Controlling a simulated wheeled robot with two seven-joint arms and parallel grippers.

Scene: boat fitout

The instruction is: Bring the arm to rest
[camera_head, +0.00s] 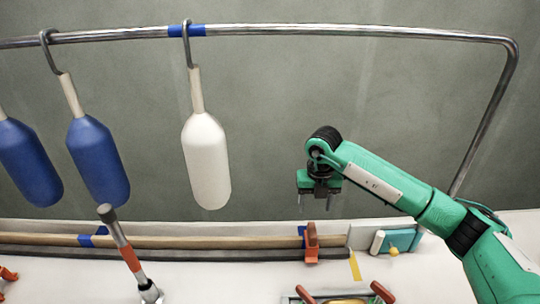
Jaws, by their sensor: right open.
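My right arm comes in from the lower right, green with black joints. Its gripper (316,200) points down with its two fingers apart and nothing between them. It hangs in the air in front of the grey wall, to the right of a white fender (206,160). The gripper is apart from the fender and above the white bench surface. My left gripper does not show.
A metal rail (290,30) runs across the top and bends down at right. Blue fenders (98,165) hang from it at left. On the bench are a wooden bar (200,241), an orange clamp (311,243), an upright orange-and-grey tool (127,250) and a teal block (402,239).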

